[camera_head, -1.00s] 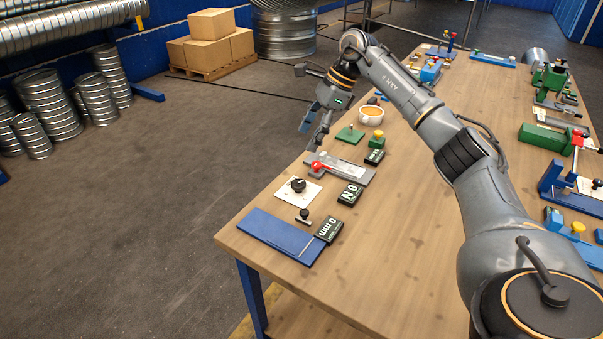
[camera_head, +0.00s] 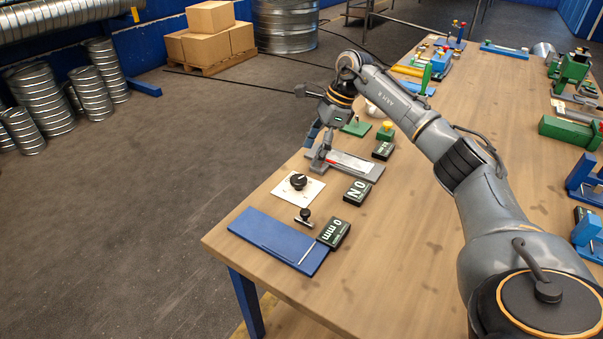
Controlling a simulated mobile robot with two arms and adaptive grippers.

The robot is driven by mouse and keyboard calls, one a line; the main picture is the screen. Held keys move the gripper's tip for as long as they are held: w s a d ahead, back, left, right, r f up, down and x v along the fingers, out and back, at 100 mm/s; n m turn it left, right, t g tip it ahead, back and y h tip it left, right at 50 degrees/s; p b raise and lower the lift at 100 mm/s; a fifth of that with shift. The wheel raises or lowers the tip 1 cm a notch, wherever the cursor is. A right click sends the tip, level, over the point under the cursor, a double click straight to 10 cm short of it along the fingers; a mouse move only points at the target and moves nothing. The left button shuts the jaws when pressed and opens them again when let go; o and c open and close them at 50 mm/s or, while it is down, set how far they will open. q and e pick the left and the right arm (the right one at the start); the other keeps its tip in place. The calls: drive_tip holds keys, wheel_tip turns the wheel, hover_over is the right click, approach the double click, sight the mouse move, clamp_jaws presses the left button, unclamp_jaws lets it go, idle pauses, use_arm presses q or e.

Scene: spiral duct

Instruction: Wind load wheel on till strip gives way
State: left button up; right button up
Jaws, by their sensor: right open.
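A black knob, likely the load wheel (camera_head: 298,181), sits on a white plate (camera_head: 309,191) near the table's left edge. A grey metal fixture (camera_head: 367,171) with a light strip (camera_head: 350,162) lies just behind it. My right gripper (camera_head: 317,154) is open, pointing down at the fixture's left end. A display (camera_head: 357,192) reads 0 N, and another (camera_head: 333,233) reads 0 mm. My left gripper is out of view.
A blue plate (camera_head: 272,238) and a small black knob (camera_head: 304,216) lie nearer. A green block with a yellow knob (camera_head: 386,131) and a green plate (camera_head: 356,128) stand behind the fixture. The table's middle is bare wood (camera_head: 430,220).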

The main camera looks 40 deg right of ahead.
sight(299, 179)
drive_tip(key=p+x, duration=0.1)
drive_tip(key=x, duration=0.7)
drive_tip(key=shift+w+f, duration=0.1)
drive_tip(key=shift+f, duration=0.2)
drive_tip(key=c, duration=1.1)
